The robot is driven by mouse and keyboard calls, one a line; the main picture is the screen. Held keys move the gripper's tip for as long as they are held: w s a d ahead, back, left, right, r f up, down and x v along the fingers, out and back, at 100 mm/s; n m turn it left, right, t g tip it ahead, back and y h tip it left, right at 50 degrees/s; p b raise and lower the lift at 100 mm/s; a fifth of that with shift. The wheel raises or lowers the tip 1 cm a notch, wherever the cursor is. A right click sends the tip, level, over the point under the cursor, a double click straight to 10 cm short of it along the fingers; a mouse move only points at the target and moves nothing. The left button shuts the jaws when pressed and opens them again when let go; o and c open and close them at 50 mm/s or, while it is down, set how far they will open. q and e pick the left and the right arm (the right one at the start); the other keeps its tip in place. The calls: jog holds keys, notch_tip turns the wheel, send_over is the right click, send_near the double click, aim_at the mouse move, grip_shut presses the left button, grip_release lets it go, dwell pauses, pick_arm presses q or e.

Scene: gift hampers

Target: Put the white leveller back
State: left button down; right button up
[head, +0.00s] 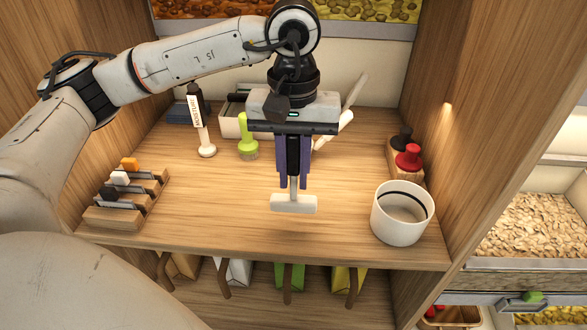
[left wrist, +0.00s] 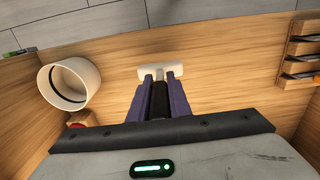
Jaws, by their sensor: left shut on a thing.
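My left gripper (head: 293,182) hangs point-down over the middle of the wooden shelf, with its purple fingers shut on the white leveller (head: 293,204). The leveller has a short stem and a wide pale bar at the bottom, like an upside-down T. Its upper part is hidden between the fingers. The bar is low over the shelf top; I cannot tell if it touches. In the left wrist view, the leveller's bar (left wrist: 161,72) shows just beyond the fingertips (left wrist: 160,92). My right gripper is not in view.
A white round pot (head: 402,222) stands at the front right, near red and black-knobbed tools (head: 408,158). A wooden rack (head: 112,217) holds several scrapers at left. A green brush (head: 247,140), a labelled white tool (head: 205,143) and a pale tray (head: 230,122) stand behind. The front middle is clear.

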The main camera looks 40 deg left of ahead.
aim_at(294, 200)
pick_arm(q)
jog(key=shift+f+b, duration=0.35)
jog(key=shift+f, duration=0.45)
jog(key=shift+f, duration=0.1)
jog(key=shift+f+b, duration=0.15)
jog(key=shift+b, duration=0.2)
jog(key=shift+f+b, duration=0.85)
jog(key=shift+b, duration=0.3)
dwell(1.8)
jog(key=c, duration=1.6)
grip_release()
